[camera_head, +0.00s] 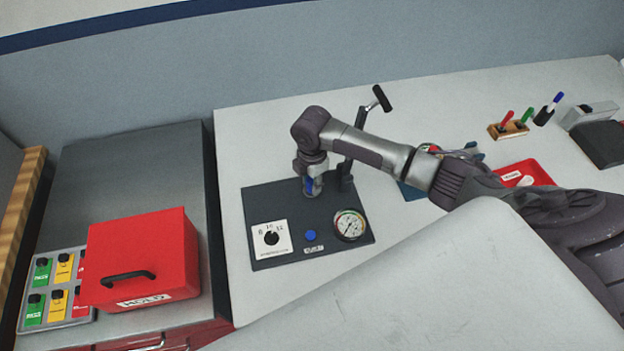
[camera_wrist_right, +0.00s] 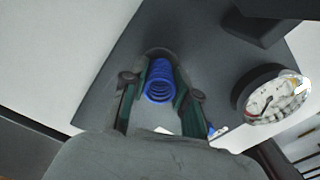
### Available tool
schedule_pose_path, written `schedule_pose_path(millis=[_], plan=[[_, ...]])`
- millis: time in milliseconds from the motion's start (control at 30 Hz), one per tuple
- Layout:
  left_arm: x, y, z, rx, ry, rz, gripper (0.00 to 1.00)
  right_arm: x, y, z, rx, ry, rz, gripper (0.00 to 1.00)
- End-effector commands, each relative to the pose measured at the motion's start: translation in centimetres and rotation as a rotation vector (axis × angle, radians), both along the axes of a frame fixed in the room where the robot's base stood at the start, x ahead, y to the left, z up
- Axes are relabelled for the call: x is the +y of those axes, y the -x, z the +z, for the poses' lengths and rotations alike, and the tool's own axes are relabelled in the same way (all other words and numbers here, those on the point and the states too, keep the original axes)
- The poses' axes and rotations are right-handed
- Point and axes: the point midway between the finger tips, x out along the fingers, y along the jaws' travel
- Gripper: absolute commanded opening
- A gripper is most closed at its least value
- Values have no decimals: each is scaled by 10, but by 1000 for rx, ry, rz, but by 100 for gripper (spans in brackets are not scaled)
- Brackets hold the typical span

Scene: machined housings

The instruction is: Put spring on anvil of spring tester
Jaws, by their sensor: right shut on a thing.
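The blue coil spring (camera_wrist_right: 159,82) is between the two fingers of my right gripper (camera_wrist_right: 160,98) in the right wrist view, and the gripper is shut on it. In the head view, the right gripper (camera_head: 312,185) points down over the back of the spring tester's dark base plate (camera_head: 265,202), with a bit of blue spring (camera_head: 314,186) showing. A grey rounded part, apparently the anvil, shows just behind the spring in the wrist view. I cannot tell whether the spring touches it. My left gripper is not in view.
The tester's column and black-handled lever (camera_head: 381,98) stand close beside the gripper. A round gauge (camera_head: 350,225), blue button (camera_head: 310,235) and white selector plate (camera_head: 270,238) sit on the base plate. A red HOLD box (camera_head: 140,255) is at left. A red tray (camera_head: 525,173) lies right.

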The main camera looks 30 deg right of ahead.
Motion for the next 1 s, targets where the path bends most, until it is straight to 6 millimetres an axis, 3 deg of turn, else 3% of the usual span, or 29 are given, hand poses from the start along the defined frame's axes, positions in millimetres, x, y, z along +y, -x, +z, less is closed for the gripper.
schedule_pose_path(millis=[300, 333, 467, 767, 1000], plan=[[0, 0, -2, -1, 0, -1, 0, 0, 0, -4, 0, 0, -1, 0], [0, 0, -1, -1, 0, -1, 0, 0, 0, -3, -1, 0, -1, 34], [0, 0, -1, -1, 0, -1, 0, 0, 0, -3, 0, 0, -1, 55], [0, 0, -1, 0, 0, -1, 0, 0, 0, -1, -1, 0, -1, 55], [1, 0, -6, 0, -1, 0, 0, 0, -2, 28, -6, -1, 0, 55]])
